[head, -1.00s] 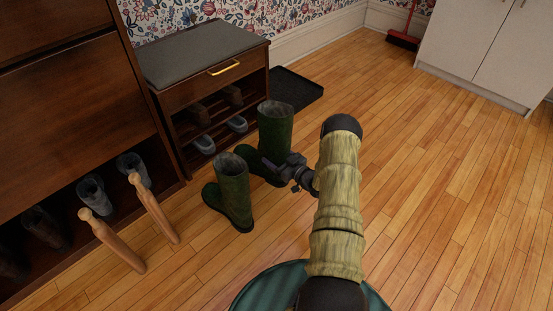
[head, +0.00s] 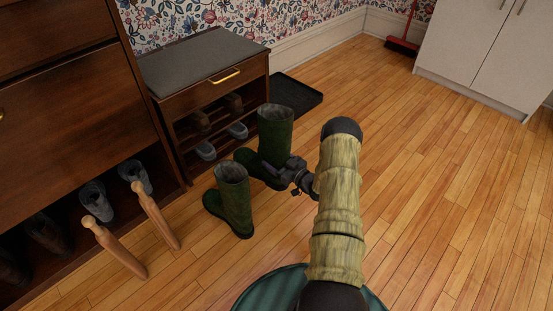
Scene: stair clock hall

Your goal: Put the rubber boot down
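A dark green rubber boot (head: 275,128) stands upright at the end of my arm, its toe pointing left. My gripper (head: 284,170) is at the boot's lower shaft, on its near right side, and appears shut on it. The fingertips are partly hidden against the dark rubber. The boot's sole is close to the floor; I cannot tell whether it touches. A second green boot (head: 234,198) stands upright on the floor, nearer and a little to the left, its toe also pointing left.
A shoe bench (head: 205,58) with a grey cushion and shoes on its shelves stands behind the boots. A black tray (head: 298,95) lies beside it. The wooden floor (head: 450,190) at right is clear.

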